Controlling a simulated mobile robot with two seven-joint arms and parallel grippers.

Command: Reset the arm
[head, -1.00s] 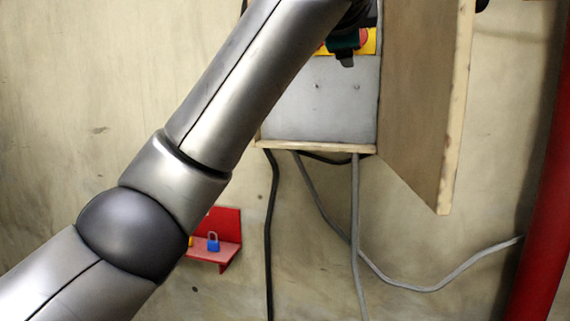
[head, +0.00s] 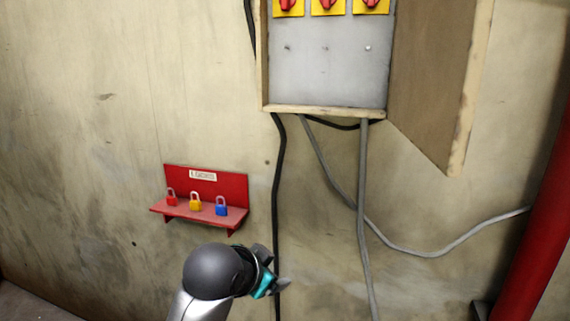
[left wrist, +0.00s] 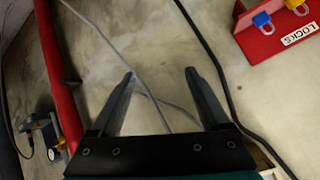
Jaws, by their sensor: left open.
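My left arm comes in at the bottom centre of the head view, and its gripper (head: 277,272) is low in front of the wall, right of and below the red lock shelf. In the left wrist view the two fingers of my left gripper (left wrist: 160,75) stand apart with nothing between them. My right gripper is not in view.
A red shelf (head: 232,187) on the wall holds a red padlock (head: 171,198), a yellow padlock (head: 195,203) and a blue padlock (head: 221,207). Above right is a switch box (head: 330,85) with its wooden door (head: 432,85) open. Cables hang below it. A red pipe (head: 540,220) stands at right.

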